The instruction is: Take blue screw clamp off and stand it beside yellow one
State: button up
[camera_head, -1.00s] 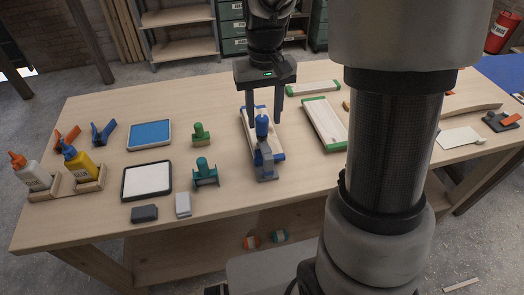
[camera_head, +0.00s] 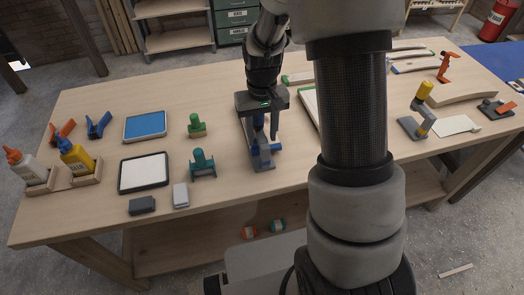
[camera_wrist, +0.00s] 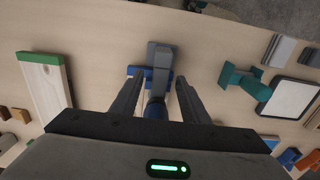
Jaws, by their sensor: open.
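The blue screw clamp (camera_head: 263,160) has a grey body and a blue handle, and stands at a blue-ended wooden board (camera_head: 278,147) on the workbench. It also shows in the wrist view (camera_wrist: 160,57). My gripper (camera_head: 262,137) is open and pointed down over it, with one finger on each side of the handle. The wrist view shows the fingers (camera_wrist: 159,84) flanking the clamp; I cannot tell whether they touch it. The palm and fingers hide much of the board. The yellow screw clamp (camera_head: 422,102) stands upright on the bench's right side, past my arm.
A teal clamp (camera_head: 202,164) and a green clamp (camera_head: 196,126) stand left of my gripper. A green-ended board (camera_wrist: 43,80) lies on the other side. An orange clamp (camera_head: 444,67) stands behind the yellow one. A pale flat piece (camera_head: 455,125) lies right of the yellow clamp.

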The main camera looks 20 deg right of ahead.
grip_shut()
jog(key=shift+w+r, duration=0.1)
dwell(1.2)
